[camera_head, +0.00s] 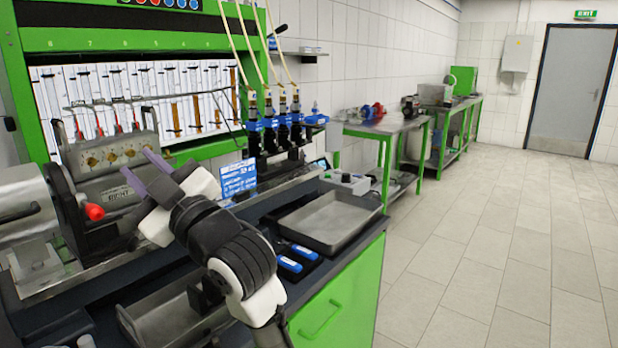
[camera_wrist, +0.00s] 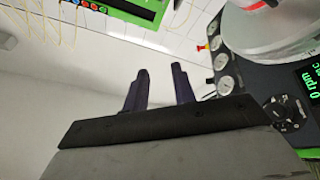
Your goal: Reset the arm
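My arm (camera_head: 230,245) reaches up from the bottom of the head view toward the test bench. My gripper (camera_head: 139,167) is raised in front of the bench's pump unit (camera_head: 112,157). Its two purple-grey fingers stand apart with nothing between them. In the wrist view the fingers of my gripper (camera_wrist: 160,76) also show apart and empty, against a pale wall. No contact between the fingers and the bench is visible.
A red-tipped lever (camera_head: 94,212) sticks out left of my gripper. Blue-topped injectors (camera_head: 270,127) stand behind my arm. A metal tray (camera_head: 330,222) and blue-black tools (camera_head: 290,262) lie on the worktop. Open floor (camera_head: 480,260) is on the right.

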